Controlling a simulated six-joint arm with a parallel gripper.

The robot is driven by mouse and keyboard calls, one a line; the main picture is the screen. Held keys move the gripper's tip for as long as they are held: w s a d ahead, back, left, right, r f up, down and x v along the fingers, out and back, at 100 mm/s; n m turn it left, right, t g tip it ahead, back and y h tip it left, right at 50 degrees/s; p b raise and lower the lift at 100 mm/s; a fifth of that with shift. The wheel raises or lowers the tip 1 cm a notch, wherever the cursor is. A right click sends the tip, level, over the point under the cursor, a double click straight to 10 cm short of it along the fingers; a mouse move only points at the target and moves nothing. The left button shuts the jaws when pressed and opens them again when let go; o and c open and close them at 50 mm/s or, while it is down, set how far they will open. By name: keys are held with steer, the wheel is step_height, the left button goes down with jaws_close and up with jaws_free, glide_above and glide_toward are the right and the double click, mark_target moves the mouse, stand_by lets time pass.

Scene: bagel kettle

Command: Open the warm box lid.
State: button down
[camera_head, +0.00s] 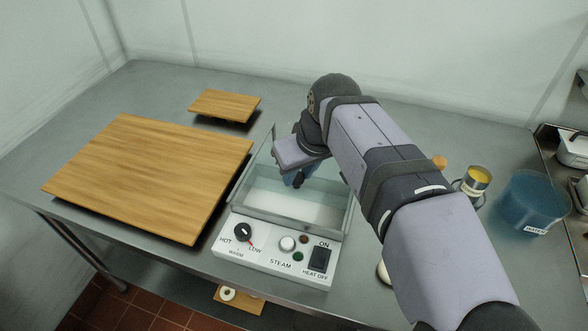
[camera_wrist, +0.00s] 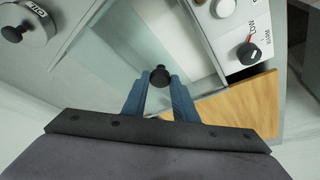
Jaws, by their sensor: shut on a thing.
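The warm box (camera_head: 272,258) stands near the table's front edge, with clear glass sides and a white inside. Its front panel carries dials and a switch. In the wrist view its clear lid (camera_wrist: 118,52) is a pale teal pane with a small black knob (camera_wrist: 159,75). My gripper (camera_wrist: 160,88) is shut on this knob, with a blue finger on each side. In the head view my gripper (camera_head: 294,179) reaches down over the box, and my arm hides the right side. I cannot tell exactly how far the lid is raised or shifted.
A large wooden board (camera_head: 150,170) lies left of the box and a smaller one (camera_head: 226,104) behind it. At right are a tin with yellow contents (camera_head: 478,178) and a blue water tub (camera_head: 530,203). The table's back middle is free.

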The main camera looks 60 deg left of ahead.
steer(key=w+a+p, duration=0.2)
steer(key=p, duration=0.2)
steer(key=w+a+r+p, duration=0.1)
steer(key=w+a+p, duration=0.1)
steer(key=p, duration=0.3)
steer(key=shift+w+a, duration=0.25)
steer(key=shift+a, duration=0.2)
steer(key=shift+w+a+p, duration=0.4)
steer(key=shift+p, duration=0.55)
steer(key=shift+w+a+f, duration=0.2)
steer(key=shift+f, duration=0.1)
steer(key=c, duration=1.4)
jaws_free()
steer(key=shift+c, duration=0.2)
steer(key=shift+d+f, duration=0.1)
steer(key=b+v, duration=0.1)
steer(key=v, duration=0.6)
steer(key=shift+b, duration=0.4)
